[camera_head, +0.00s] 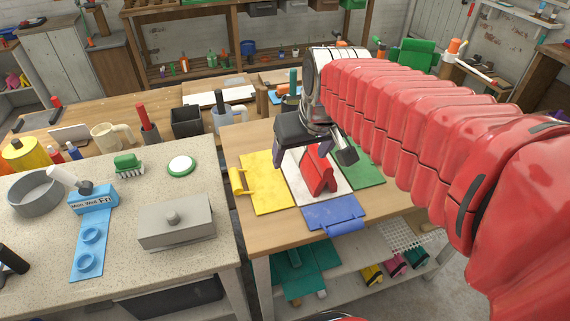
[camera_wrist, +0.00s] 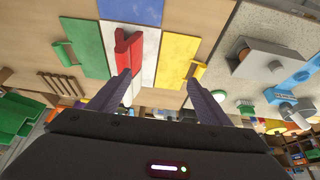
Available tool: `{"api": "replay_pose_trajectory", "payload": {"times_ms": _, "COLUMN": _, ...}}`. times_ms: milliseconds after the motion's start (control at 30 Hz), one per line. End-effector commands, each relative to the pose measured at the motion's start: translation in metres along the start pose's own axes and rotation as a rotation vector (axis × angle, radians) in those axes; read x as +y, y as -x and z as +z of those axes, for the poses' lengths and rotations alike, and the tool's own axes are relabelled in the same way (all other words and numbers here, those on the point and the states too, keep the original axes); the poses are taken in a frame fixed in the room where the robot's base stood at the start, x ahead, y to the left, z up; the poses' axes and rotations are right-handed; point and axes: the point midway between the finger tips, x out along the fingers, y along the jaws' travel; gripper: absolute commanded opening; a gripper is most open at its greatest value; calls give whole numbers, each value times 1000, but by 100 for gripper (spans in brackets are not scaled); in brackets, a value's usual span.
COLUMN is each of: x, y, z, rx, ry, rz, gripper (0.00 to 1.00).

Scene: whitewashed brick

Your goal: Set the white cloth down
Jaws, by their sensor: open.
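In the wrist view, the white cloth (camera_wrist: 148,48) and the red piece (camera_wrist: 128,48) lie beyond the fingertips of my gripper (camera_wrist: 160,78). The red piece is close to the left fingertip there; whether they touch I cannot tell.
The speckled counter (camera_head: 150,188) at left holds a grey lidded box (camera_head: 176,226), a round pan (camera_head: 36,194) and a green brush (camera_head: 128,163). Mugs and containers stand behind.

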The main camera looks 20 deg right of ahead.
Motion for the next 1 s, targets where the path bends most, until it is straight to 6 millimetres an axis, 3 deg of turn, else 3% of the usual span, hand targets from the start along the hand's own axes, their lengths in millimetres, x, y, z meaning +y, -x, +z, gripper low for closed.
{"api": "replay_pose_trajectory", "payload": {"times_ms": 200, "x": -17, "y": 18, "z": 50, "rx": 21, "ry": 1, "rz": -1, "gripper": 72}}
{"api": "replay_pose_trajectory", "payload": {"times_ms": 500, "x": -30, "y": 26, "z": 112, "rx": 44, "ry": -1, "rz": -5, "gripper": 72}}
{"api": "replay_pose_trajectory", "payload": {"times_ms": 667, "x": -32, "y": 25, "z": 124, "rx": 47, "ry": -4, "rz": -5, "gripper": 72}}
{"api": "replay_pose_trajectory", "payload": {"times_ms": 1000, "x": -32, "y": 25, "z": 125, "rx": 46, "ry": -4, "rz": -5, "gripper": 72}}
